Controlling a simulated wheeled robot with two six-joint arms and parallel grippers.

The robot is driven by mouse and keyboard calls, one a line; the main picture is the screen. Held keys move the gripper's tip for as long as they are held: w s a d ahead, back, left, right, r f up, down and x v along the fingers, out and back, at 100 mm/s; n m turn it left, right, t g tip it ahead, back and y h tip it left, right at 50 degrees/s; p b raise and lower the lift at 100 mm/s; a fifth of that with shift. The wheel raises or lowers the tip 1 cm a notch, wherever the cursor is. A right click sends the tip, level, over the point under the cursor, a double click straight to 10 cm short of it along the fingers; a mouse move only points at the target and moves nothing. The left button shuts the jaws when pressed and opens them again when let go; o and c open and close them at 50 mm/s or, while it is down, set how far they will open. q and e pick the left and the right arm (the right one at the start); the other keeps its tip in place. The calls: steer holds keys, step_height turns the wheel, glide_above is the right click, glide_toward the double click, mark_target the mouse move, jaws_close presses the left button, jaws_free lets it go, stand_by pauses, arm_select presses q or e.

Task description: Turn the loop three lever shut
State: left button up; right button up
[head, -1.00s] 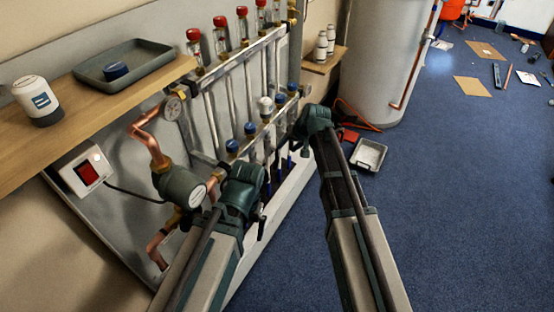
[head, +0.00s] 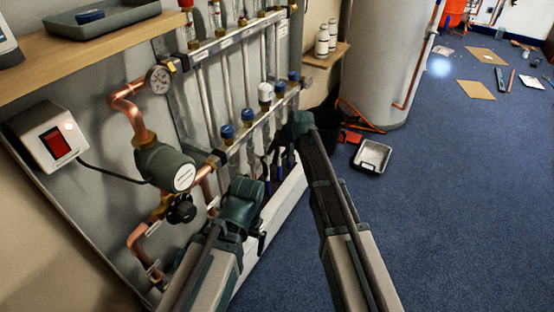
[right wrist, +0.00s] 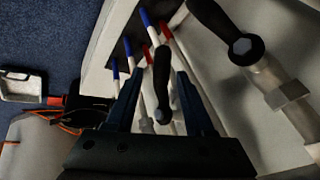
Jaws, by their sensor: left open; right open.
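I cannot read which loop this lever belongs to. In the head view my right gripper (head: 297,127) is just below the bar's right part, hiding its levers there. My left gripper (head: 240,205) is open, below and right of the pump.
A second dark lever (right wrist: 212,20) on a metal valve is close by on the right. Pipes with blue and red sleeves (right wrist: 147,48) run behind. A green pump (head: 165,165), copper pipes and a red switch (head: 57,145) are left. Open blue floor (head: 440,200) lies right.

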steer(key=shift+w+f, duration=0.1)
jaws_close()
stand_by(1.4)
